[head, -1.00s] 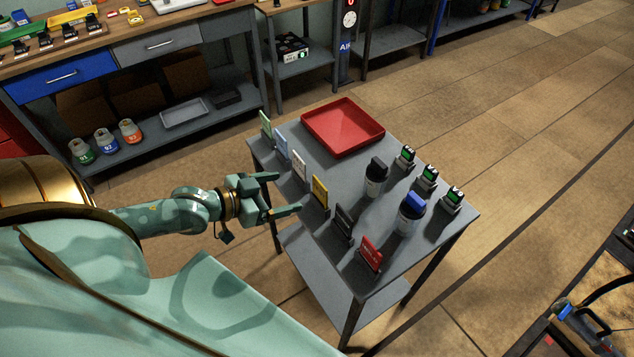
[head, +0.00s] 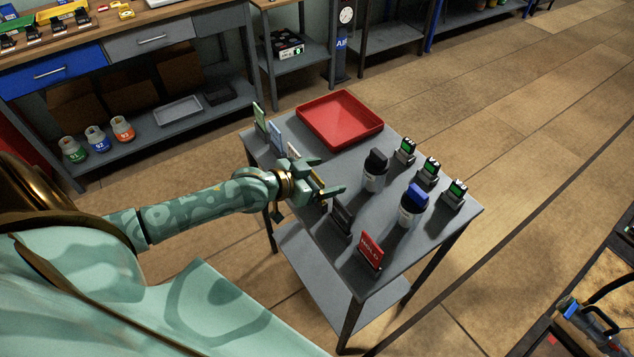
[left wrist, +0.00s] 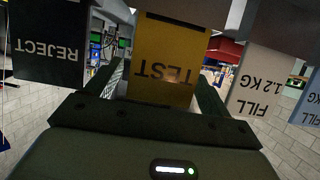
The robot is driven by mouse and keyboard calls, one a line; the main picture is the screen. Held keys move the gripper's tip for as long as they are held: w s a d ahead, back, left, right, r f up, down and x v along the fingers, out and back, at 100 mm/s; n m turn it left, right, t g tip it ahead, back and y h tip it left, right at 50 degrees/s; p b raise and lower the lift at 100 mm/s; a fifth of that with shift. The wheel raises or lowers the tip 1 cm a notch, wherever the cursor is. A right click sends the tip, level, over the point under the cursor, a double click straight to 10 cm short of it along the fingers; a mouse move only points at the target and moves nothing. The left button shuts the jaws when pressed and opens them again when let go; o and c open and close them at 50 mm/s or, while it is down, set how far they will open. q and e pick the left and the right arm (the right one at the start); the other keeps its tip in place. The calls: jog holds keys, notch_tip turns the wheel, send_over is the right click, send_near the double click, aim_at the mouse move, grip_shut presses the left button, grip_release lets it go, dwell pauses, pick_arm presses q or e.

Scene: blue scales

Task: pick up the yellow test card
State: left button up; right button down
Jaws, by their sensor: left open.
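The yellow test card (left wrist: 160,62) stands upright and appears upside down in the left wrist view, between the two fingers of my left gripper. In the head view the yellow card (head: 316,184) is mostly hidden by my left gripper (head: 328,178), which is over the table's near edge. The left gripper is open, with a finger on each side of the card. I cannot tell whether either finger touches it. My right gripper is not in view.
A black reject card (head: 342,217) and a red hold card (head: 370,252) stand to one side. White, blue (head: 275,138) and green (head: 259,119) cards stand on the other. A red tray (head: 340,118), two bottles and three small devices are on the grey table (head: 392,268).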

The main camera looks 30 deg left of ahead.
pick_arm(q)
jog(key=shift+s, duration=0.1)
jog(key=c, duration=1.1)
